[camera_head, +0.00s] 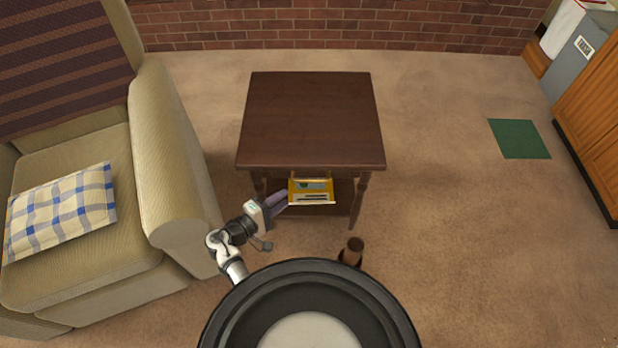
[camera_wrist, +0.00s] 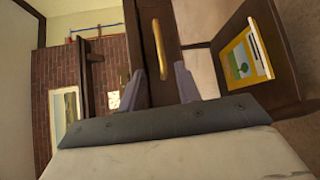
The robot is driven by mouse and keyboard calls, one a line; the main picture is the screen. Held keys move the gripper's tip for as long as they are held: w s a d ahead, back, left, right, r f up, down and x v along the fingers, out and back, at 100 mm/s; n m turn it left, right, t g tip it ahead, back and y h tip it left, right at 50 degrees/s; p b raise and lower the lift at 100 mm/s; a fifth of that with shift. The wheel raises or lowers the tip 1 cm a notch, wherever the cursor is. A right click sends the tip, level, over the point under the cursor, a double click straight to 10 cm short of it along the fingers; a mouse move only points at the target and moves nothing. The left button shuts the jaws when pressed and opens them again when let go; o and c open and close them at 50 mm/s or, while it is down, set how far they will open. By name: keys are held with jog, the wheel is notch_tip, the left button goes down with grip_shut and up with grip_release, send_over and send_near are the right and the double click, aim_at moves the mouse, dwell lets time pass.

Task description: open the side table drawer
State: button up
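The dark brown side table (camera_head: 312,120) stands upright in front of me in the head view. Its drawer front is mostly hidden under the tabletop edge there. In the wrist view, turned on its side, the drawer shows a gold bar handle (camera_wrist: 158,48). The drawer looks shut, though its edges are hard to see. My gripper (camera_head: 284,198) is low at the table's front left in the head view. In the wrist view my gripper (camera_wrist: 158,72) has its two fingers spread apart. The handle shows ahead between them, and I see no grip on it.
A yellow-bordered picture or book (camera_head: 311,197) is at the table's lower shelf, close to my gripper. A beige armchair (camera_head: 165,150) stands close on the left. A brown bottle (camera_head: 352,251) stands on the floor by my base. Carpet on the right is mostly clear.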

aim_at(309, 180)
jog(key=x, duration=1.2)
jog(key=shift+p, duration=0.4)
jog(key=shift+a, duration=0.1)
jog(key=shift+s, duration=0.1)
grip_shut()
